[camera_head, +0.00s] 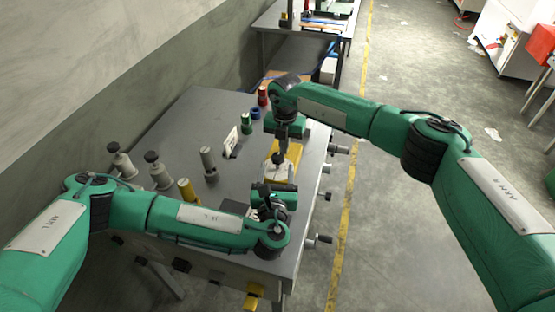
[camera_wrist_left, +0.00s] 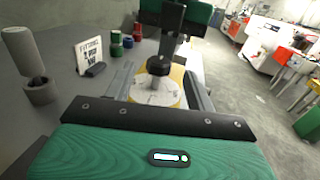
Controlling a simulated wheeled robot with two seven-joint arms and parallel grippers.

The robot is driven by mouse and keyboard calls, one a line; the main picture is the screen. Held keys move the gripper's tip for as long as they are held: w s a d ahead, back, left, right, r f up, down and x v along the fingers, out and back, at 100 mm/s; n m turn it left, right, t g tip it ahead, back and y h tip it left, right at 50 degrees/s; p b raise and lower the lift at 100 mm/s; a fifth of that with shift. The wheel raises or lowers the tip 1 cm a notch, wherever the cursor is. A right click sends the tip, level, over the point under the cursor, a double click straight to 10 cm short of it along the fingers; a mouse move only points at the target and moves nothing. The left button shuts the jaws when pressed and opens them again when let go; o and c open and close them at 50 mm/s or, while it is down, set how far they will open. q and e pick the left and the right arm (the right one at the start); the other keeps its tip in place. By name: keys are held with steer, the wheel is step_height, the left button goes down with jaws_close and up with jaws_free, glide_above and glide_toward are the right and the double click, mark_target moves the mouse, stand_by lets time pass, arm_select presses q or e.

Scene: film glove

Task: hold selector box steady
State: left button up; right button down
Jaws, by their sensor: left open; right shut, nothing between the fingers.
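The selector box (camera_head: 283,173) stands on the grey table, yellow with a pale top and a dark round knob (camera_wrist_left: 158,65). It also shows in the left wrist view (camera_wrist_left: 152,92). My left gripper (camera_head: 272,186) is open at the box's near side. In the left wrist view its two fingers (camera_wrist_left: 158,84) lie on either side of the box, and I cannot tell whether they touch it. My right gripper (camera_head: 279,157) points down from the far side, shut and empty, with its tips right at or just above the knob. The arms partly hide the box.
A white sign (camera_head: 230,141) and green, blue and red spools (camera_head: 263,97) stand beyond the box on the table (camera_head: 190,115). Several grey posts (camera_head: 208,163) and a yellow cylinder (camera_head: 187,191) stand to the left. Clamp handles jut from the table's right edge.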

mark_target(277, 161)
arm_select(q)
steer(key=shift+w+f, duration=0.1)
steer(key=shift+w, duration=2.2)
steer(key=shift+c, duration=0.2)
steer(key=c, duration=0.9)
